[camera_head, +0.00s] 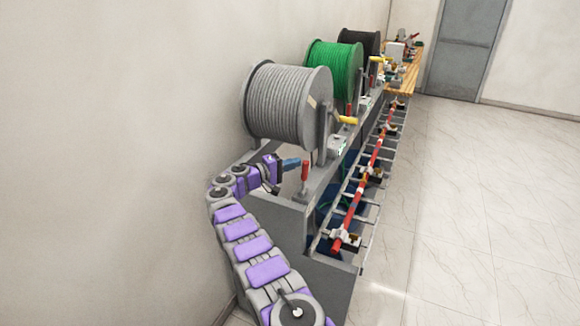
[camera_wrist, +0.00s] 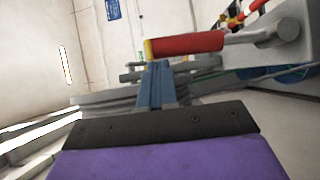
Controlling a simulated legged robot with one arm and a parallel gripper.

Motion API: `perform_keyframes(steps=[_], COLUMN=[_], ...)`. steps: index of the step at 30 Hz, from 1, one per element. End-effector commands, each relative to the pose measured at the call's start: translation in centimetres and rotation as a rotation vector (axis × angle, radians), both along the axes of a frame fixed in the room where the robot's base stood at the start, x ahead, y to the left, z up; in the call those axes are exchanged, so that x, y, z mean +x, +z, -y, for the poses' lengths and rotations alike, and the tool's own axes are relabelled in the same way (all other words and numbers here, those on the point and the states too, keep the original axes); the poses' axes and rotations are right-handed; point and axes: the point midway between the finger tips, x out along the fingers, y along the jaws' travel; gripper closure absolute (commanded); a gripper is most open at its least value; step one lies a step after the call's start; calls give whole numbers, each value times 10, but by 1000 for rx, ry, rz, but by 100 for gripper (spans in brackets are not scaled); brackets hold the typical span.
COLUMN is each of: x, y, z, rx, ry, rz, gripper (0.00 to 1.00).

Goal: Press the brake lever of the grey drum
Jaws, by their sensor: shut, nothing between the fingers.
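The grey drum (camera_head: 288,103) is mounted on the near end of the grey bench. Its brake lever (camera_head: 305,171) has a red handle and stands upright at the bench's front corner, below the drum. In the wrist view, the red lever handle (camera_wrist: 188,45) with a yellow tip crosses just beyond my fingers. My gripper (camera_head: 292,163) is shut and empty, its blue fingers pointing right toward the lever. In the wrist view, the fingertips (camera_wrist: 155,68) appear close to the yellow tip; I cannot tell whether they touch.
Green (camera_head: 335,70) and black (camera_head: 359,46) drums stand farther back. A yellow crank handle (camera_head: 347,120) juts out beside the grey drum. A rack with red bars (camera_head: 361,188) runs along the bench's right side. Floor to the right is clear; a wall stands left.

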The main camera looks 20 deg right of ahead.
Motion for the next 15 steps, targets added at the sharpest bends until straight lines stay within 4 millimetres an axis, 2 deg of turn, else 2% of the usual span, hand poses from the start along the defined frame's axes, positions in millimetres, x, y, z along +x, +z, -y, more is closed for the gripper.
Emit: perform_keyframes(steps=[15], x=[-4], y=[1], z=[2], rx=[58], ry=[1], rz=[61], gripper=[100])
